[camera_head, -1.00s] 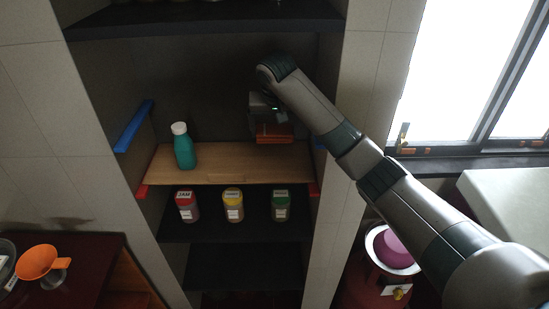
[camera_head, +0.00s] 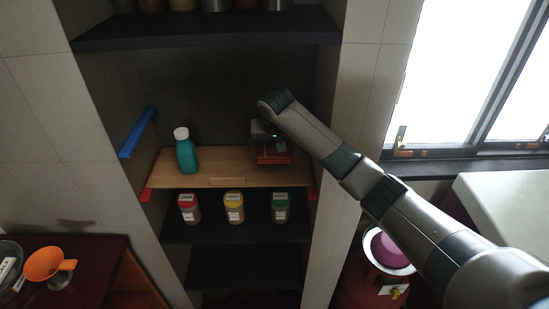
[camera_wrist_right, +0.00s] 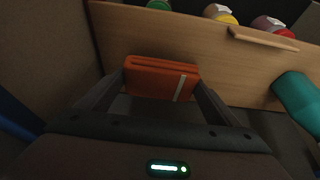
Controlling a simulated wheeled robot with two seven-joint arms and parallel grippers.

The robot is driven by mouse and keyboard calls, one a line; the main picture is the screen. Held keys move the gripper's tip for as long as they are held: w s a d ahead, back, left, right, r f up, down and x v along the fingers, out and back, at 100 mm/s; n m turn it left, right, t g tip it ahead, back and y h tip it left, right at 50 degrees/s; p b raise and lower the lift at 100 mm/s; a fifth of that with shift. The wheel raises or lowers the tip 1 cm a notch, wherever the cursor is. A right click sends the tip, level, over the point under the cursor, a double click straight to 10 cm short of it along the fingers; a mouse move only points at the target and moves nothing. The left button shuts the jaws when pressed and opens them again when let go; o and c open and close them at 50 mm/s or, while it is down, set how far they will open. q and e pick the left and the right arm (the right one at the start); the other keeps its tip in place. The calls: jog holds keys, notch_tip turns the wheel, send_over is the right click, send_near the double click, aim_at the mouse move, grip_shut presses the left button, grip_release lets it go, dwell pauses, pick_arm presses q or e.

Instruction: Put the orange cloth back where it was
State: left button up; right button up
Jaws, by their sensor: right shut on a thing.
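The orange cloth (camera_head: 273,156) is a folded block at the right part of the wooden shelf board (camera_head: 215,180). In the right wrist view the cloth (camera_wrist_right: 160,78) sits between the two fingers of my right gripper (camera_wrist_right: 160,88), which is shut on it. The cloth is on or just above the board; I cannot tell if it touches. The right arm reaches in from the right in the head view, and its gripper (camera_head: 268,146) partly covers the cloth. My left gripper is out of view.
A teal bottle with a white cap (camera_head: 186,152) stands on the board's left part. Red, yellow and green-lidded jars (camera_head: 234,207) stand on the shelf below. A blue strip (camera_head: 138,131) is on the left wall. The board's middle is clear.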

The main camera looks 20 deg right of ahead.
aim_at(275, 160)
jog(key=shift+s+f+p, duration=0.1)
jog(key=shift+f+p, duration=0.3)
jog(key=shift+f, duration=0.1)
notch_tip(275, 160, down, 2)
jog(key=shift+p, duration=0.5)
jog(key=shift+f, duration=0.4)
jog(key=o, duration=0.9)
